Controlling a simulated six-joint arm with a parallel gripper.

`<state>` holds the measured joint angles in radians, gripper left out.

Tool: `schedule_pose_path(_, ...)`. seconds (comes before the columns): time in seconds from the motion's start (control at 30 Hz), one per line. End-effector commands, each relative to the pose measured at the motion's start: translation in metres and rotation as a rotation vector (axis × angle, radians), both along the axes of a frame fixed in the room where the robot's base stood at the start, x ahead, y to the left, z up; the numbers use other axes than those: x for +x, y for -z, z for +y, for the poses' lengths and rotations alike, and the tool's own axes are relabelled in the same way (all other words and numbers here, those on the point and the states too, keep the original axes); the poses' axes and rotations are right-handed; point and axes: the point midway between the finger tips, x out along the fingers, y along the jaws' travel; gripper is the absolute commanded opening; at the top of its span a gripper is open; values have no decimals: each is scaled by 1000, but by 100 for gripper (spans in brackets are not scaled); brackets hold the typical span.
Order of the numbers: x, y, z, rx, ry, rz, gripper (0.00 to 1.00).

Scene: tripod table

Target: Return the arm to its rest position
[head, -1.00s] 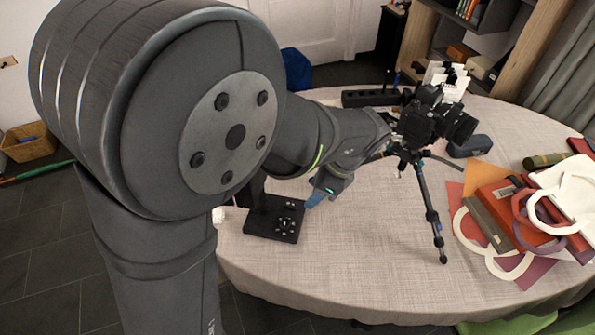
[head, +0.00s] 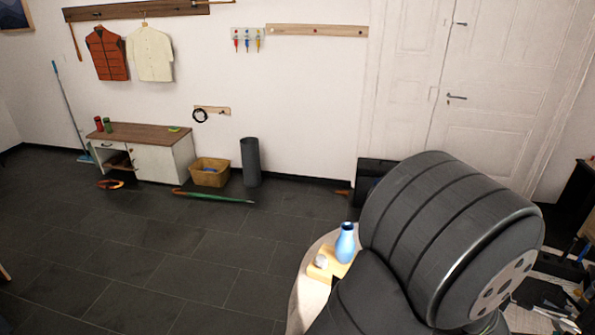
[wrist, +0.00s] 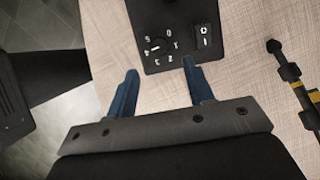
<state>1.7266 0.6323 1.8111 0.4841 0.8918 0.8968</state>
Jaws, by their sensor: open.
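My gripper (wrist: 160,69) shows in the wrist view with its two blue fingers spread apart and nothing between them. It is above the light cloth-covered table (wrist: 118,55). A black box (wrist: 154,63) with a numbered dial and a rocker switch lies just beyond the fingertips. Whether a finger touches the box I cannot tell. In the head view a large dark joint of my arm fills the lower right and hides most of the table; my gripper does not show there.
A tripod leg (wrist: 293,85) is close on the right in the wrist view. A cabinet (head: 150,160), basket (head: 210,175) and green umbrella (head: 215,197) are by the wall; the floor is open.

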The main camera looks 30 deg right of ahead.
Motion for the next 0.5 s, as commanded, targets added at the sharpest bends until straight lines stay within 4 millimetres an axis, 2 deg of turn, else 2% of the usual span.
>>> schedule_pose_path(0.03, 5, 10, 2, 5, -1, 0, 48)
schedule_pose_path(0.2, 15, 37, 3, 3, -1, -1, 48)
schedule_pose_path(0.5, 24, 58, 4, 1, -1, 0, 48)
